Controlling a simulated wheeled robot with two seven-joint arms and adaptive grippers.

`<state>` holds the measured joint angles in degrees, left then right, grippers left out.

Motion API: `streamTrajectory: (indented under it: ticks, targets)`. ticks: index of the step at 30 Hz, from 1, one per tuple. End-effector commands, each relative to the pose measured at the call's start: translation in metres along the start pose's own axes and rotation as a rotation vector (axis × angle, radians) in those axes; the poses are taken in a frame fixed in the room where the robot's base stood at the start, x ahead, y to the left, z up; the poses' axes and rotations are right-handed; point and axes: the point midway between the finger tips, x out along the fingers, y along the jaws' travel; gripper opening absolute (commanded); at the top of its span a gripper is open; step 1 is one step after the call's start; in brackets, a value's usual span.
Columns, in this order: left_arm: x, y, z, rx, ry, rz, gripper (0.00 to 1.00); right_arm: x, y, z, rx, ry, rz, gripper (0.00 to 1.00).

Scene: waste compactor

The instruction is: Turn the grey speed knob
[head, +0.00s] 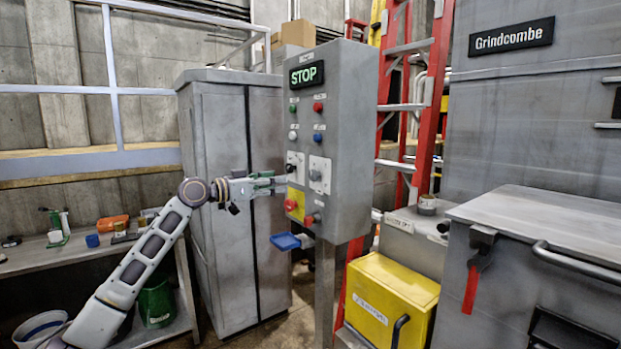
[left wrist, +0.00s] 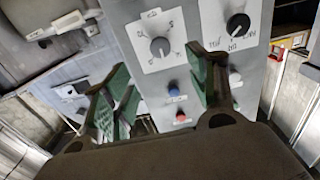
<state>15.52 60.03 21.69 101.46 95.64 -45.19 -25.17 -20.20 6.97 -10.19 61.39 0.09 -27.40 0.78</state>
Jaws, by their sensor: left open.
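The grey speed knob (head: 316,175) sits on a white plate on the right side of the grey control box (head: 345,130) in the head view. In the left wrist view the grey knob (left wrist: 160,47) is round, on a white plate with a marked scale. My left gripper (head: 275,183) is open and empty, in front of the box's left part. In the left wrist view its green-padded fingers (left wrist: 162,82) stand apart, and the knob shows beyond them, apart from both. The black selector knob (head: 291,168) is left of the grey knob. My right gripper is out of view.
The box also bears a lit STOP display (head: 306,76), a red mushroom button (head: 290,205) and a blue button (head: 318,138). A blue tray-like thing (head: 286,241) is below. A grey cabinet (head: 225,200) stands left; a red ladder (head: 432,100) is behind.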

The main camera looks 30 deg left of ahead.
Motion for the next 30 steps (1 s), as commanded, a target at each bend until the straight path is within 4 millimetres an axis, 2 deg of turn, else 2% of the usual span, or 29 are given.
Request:
streamTrajectory:
  ticks: [22, 30]
  targets:
    - [0.046, 0.000, -0.002, 0.000, 0.002, -0.001, 0.58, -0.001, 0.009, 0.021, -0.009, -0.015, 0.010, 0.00]
    - [0.063, -0.001, -0.002, 0.000, 0.002, -0.002, 0.58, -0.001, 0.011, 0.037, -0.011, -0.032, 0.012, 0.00]
